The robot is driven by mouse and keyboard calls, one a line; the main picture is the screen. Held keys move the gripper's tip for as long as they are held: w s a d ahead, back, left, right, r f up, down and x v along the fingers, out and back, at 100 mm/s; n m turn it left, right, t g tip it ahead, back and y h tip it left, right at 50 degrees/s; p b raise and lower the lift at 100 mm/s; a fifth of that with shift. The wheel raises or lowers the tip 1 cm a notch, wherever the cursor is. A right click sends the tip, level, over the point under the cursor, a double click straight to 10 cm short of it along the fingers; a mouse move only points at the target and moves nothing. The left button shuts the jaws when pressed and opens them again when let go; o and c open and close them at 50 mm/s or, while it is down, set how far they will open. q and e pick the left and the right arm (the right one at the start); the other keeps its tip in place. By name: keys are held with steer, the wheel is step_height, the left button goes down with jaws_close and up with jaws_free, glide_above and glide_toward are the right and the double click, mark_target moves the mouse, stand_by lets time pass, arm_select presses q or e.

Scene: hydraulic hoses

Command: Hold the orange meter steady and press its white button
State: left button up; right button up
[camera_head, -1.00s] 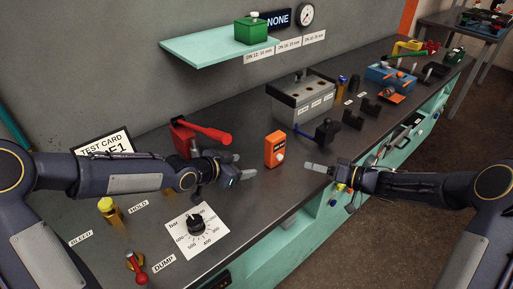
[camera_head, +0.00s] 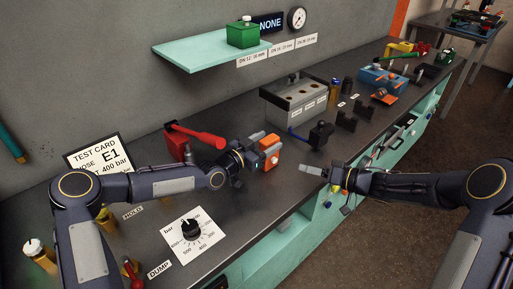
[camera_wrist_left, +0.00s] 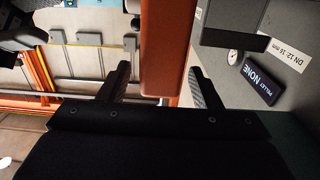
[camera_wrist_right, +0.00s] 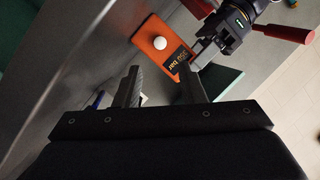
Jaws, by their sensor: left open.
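The orange meter (camera_head: 270,147) stands on the dark bench near its front edge. In the left wrist view the meter (camera_wrist_left: 165,50) is between the two fingers of my left gripper (camera_wrist_left: 160,85), which is open with a gap visible beside it. My left gripper (camera_head: 256,156) partly hides the meter in the head view. The white button (camera_wrist_right: 160,43) and a dark "bar" label show on the meter (camera_wrist_right: 148,28) in the right wrist view. My right gripper (camera_head: 318,171) is to the right of the meter, apart from it; its fingers (camera_wrist_right: 158,85) are apart and empty.
A red-handled tool (camera_head: 195,137) stands behind my left arm. A dark block with a blue rod (camera_head: 320,134) is right of the meter. A bar dial (camera_head: 190,232) lies in front. A grey hole block (camera_head: 300,97) stands behind.

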arm_select(q)
steer(key=shift+x, duration=0.8)
steer(key=c, duration=1.1)
steer(key=shift+c, duration=0.5)
arm_select(e)
steer(key=shift+c, duration=0.5)
jaws_close()
